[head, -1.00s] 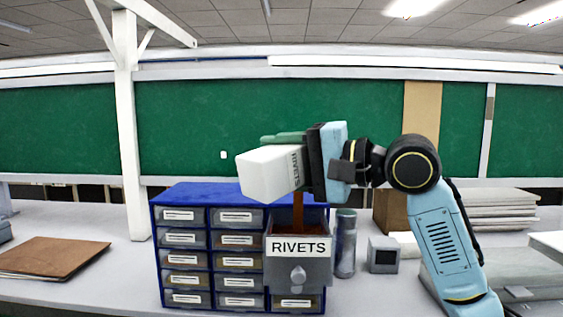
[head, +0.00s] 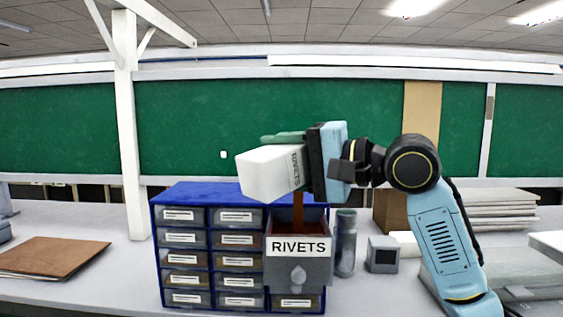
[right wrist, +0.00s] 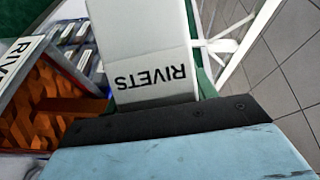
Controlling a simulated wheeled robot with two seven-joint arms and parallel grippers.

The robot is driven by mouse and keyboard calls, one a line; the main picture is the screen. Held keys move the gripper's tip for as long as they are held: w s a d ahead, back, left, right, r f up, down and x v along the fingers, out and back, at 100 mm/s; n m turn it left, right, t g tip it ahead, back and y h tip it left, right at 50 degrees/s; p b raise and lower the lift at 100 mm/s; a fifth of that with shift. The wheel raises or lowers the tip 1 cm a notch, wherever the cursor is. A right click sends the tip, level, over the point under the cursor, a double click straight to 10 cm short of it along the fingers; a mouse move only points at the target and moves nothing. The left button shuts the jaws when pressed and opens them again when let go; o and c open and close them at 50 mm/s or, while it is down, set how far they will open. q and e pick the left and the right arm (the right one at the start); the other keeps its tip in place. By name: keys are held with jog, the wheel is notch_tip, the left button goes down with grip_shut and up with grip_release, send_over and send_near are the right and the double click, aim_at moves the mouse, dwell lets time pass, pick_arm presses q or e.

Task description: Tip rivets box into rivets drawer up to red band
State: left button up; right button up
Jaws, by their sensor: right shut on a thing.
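My right gripper (head: 296,157) is shut on the white rivets box (head: 265,175), which is tilted above the open rivets drawer (head: 298,268). A red-brown stream of rivets (head: 298,212) falls from the box into the drawer. The right wrist view shows the box (right wrist: 140,45) with its RIVETS label, and the stream (right wrist: 78,104) reaching the drawer. Orange-brown rivets (right wrist: 50,115) show inside the drawer. I cannot make out the red band or the exact fill level. My left gripper is in neither view.
The blue cabinet (head: 180,194) holds several shut, labelled drawers. A grey cylinder (head: 345,243) and a small grey box with a dark face (head: 383,254) stand right of the open drawer. Brown sheets (head: 55,256) lie on the bench at the left.

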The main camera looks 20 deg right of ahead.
jog(key=shift+d+r+m+y+p, duration=0.2)
jog(key=shift+m+y+p, duration=0.25)
jog(key=shift+m, duration=0.15)
dwell(0.6)
jog(key=shift+a+f+n+h+b, duration=0.15)
jog(key=shift+n+h+b, duration=0.15)
jog(key=shift+b, duration=0.25)
jog(key=n+b, duration=0.1)
jog(key=n+h+b, duration=0.1)
jog(key=b, duration=0.1)
jog(key=a+n+b, duration=0.1)
jog(key=b, duration=0.1)
jog(key=shift+f+n+g+h, duration=0.25)
jog(key=shift+f+n+g, duration=0.1)
jog(key=shift+n+g, duration=0.05)
jog(key=shift+s+n+h+b, duration=0.15)
jog(key=shift+n+h+b, duration=0.25)
jog(key=shift+n+b, duration=0.15)
jog(key=shift+r+n+h+p, duration=0.4)
jog(key=shift+r+n+p, duration=0.05)
jog(key=shift+r+n, duration=0.1)
notch_tip(320, 180, up, 3)
jog(key=n+h+p, duration=0.2)
jog(key=n+p, duration=0.2)
jog(key=p, duration=0.1)
jog(key=shift+h, duration=0.4)
jog(key=shift+d+r+n+h+p, duration=0.15)
jog(key=shift+n+h+p, duration=0.25)
jog(key=shift+n+p, duration=0.35)
jog(key=shift+n, duration=0.25)
